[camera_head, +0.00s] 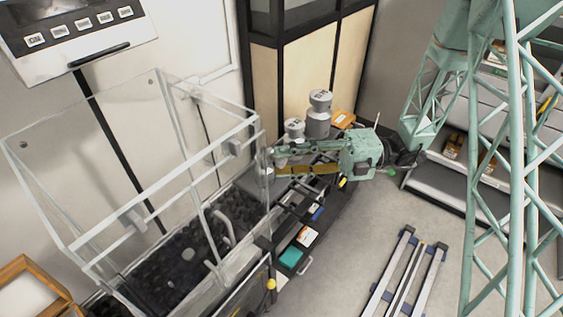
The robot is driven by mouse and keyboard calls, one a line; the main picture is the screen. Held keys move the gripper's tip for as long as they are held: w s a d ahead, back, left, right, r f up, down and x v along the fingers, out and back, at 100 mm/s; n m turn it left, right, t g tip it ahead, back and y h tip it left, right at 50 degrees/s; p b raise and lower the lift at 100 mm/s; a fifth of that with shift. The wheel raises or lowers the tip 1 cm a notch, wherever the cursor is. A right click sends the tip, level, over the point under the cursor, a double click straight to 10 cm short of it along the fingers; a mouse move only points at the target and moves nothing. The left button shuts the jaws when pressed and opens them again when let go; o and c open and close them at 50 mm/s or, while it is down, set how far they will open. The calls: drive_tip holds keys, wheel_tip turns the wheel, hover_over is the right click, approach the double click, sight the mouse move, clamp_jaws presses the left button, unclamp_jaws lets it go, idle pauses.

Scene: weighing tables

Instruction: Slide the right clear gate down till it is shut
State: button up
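A clear open-topped box (95,185) with pale edges fills the left. Its right clear gate (262,165) appears to be the upright panel at the box's right end; its exact height and lower edge are hard to make out. My gripper (275,160) reaches in from the right, roughly level. Its fingers look apart, one dark teal and one yellowish below, with tips close to the box's right end. I cannot tell whether they touch the gate.
Dark lumps (165,270) and a pale curved pipe (224,228) lie in the box. Grey canisters (319,115) stand behind my gripper. A display panel (75,30) is at upper left, a wooden frame (30,285) at lower left. Floor (350,235) is clear up to blue-ended rails (405,275).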

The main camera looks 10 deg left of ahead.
drive_tip(key=shift+s+a, duration=0.2)
drive_tip(key=shift+a, duration=0.4)
clamp_jaws()
